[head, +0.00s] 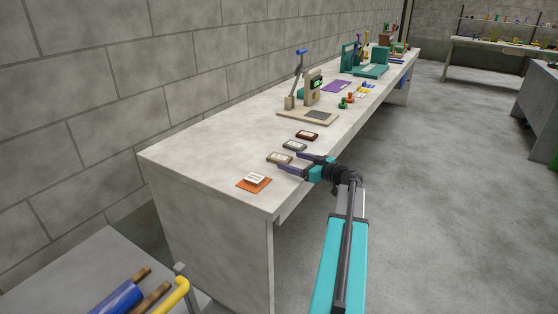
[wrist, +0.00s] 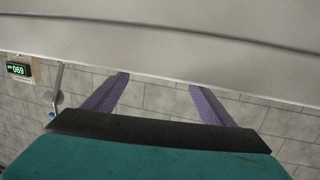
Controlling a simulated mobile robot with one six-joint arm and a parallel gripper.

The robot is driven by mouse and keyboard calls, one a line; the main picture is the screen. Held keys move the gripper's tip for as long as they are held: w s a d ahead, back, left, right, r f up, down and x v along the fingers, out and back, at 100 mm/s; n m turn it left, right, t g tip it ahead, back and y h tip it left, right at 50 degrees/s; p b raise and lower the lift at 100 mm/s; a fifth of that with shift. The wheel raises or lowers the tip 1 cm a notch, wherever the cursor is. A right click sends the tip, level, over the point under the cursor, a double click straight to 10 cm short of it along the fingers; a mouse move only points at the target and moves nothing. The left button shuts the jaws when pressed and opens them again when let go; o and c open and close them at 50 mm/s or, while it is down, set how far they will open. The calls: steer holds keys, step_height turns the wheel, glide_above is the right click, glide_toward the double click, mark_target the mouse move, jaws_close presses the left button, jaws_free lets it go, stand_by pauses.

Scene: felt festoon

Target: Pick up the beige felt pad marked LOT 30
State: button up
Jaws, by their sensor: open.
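A beige pad (head: 279,158) with a pale label lies flat on the grey bench near its front edge; its lettering is too small to read. A grey pad (head: 294,146) and a dark red-brown pad (head: 307,135) lie in a row beyond it. My gripper (head: 291,161) is open, its two purple fingers just right of the beige pad in the head view. I cannot tell its exact height above the bench. In the wrist view my gripper (wrist: 158,81) shows its fingers spread with nothing between them, and no pad is visible.
An orange square with a white card (head: 255,180) lies near the bench corner. A beige stand with a display (head: 313,88) stands beyond the pads. A purple sheet (head: 337,86) and a teal fixture (head: 370,70) are farther along. The block wall runs behind.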

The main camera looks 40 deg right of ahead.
mark_target(283, 158)
steer(key=shift+w+a+f+p, duration=0.1)
steer(key=shift+w+f+p, duration=0.1)
steer(key=shift+w, duration=0.55)
steer(key=shift+w+d+f+p, duration=0.1)
steer(key=shift+w+p, duration=0.05)
steer(key=shift+w, duration=0.6)
steer(key=shift+w+a+f+p, duration=0.1)
steer(key=shift+w+p, duration=0.1)
steer(key=shift+w, duration=0.55)
steer(key=c, duration=1.3)
